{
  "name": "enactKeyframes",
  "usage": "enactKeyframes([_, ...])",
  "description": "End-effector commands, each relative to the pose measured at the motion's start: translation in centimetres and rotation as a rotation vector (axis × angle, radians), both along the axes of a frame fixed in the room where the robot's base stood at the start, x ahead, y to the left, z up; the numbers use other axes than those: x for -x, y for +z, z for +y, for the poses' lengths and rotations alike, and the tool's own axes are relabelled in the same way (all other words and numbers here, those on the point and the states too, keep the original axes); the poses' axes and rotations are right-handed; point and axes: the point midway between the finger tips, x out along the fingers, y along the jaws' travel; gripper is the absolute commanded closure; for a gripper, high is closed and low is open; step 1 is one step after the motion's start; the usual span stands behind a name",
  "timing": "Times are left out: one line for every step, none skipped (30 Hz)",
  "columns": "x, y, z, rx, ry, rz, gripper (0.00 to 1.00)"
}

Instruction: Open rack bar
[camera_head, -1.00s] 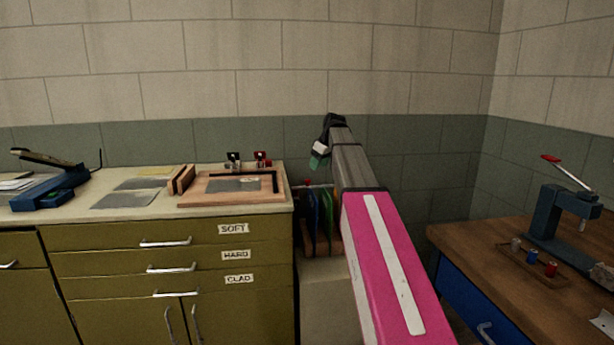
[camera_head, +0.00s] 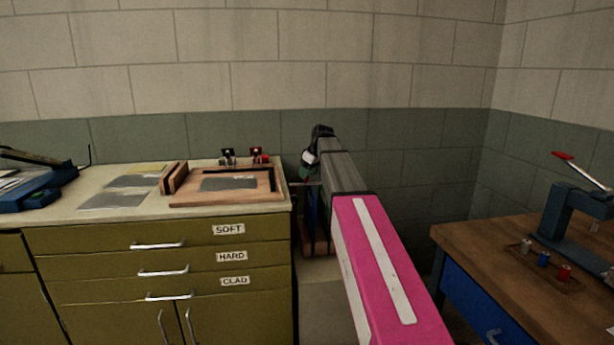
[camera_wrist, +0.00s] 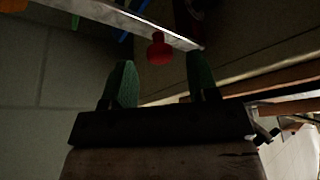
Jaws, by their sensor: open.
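The rack bar (camera_wrist: 130,18) is a pale metal strip crossing the top of the wrist view. A red knob (camera_wrist: 159,48) stands out from it near its right end. My gripper (camera_wrist: 160,80) is open, with one green finger on each side of the knob's line. The knob lies between the fingertips or just beyond them; I cannot tell if they touch it. In the head view my gripper (camera_head: 307,165) is at the rack, beside the cabinet's right end. Dark and blue hanging pieces (camera_head: 311,215) show below it, and my arm hides most of the rack.
An olive cabinet (camera_head: 90,235) with a cream top stands close on the left, holding a wooden framed board (camera_head: 190,198). A wooden bench (camera_head: 500,260) with a blue press (camera_head: 570,215) stands on the right. The tiled wall is close behind the rack.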

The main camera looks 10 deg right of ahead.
Motion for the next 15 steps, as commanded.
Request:
enactKeyframes([-0.2,-0.6,0.2,0.000,0.000,0.001,0.46])
enactKeyframes([-0.3,-0.8,0.3,0.000,0.000,0.000,0.46])
enactKeyframes([-0.3,-1.0,0.3,0.000,0.000,0.000,0.46])
enactKeyframes([-0.4,-1.2,0.4,0.001,0.000,-0.001,0.46])
enactKeyframes([-0.4,-1.3,0.4,0.000,0.001,-0.002,0.46])
enactKeyframes([-0.4,-1.4,0.5,0.000,0.000,-0.001,0.46])
enactKeyframes([-0.5,-1.5,0.5,0.000,0.000,-0.001,0.46])
enactKeyframes([-0.5,-1.5,0.5,0.000,0.000,-0.001,0.46])
enactKeyframes([-0.5,-1.6,0.5,0.000,0.000,-0.001,0.46])
enactKeyframes([-0.5,-1.6,0.5,0.000,0.000,-0.001,0.46])
enactKeyframes([-0.5,-1.6,0.5,0.000,0.000,-0.001,0.46])
enactKeyframes([-0.5,-1.6,0.5,0.000,0.000,-0.001,0.46])
enactKeyframes([-0.5,-1.6,0.5,0.000,0.000,-0.001,0.46])
enactKeyframes([-0.5,-1.6,0.5,0.000,0.000,-0.001,0.46])
enactKeyframes([-0.5,-1.6,0.5,0.000,0.000,-0.001,0.46])
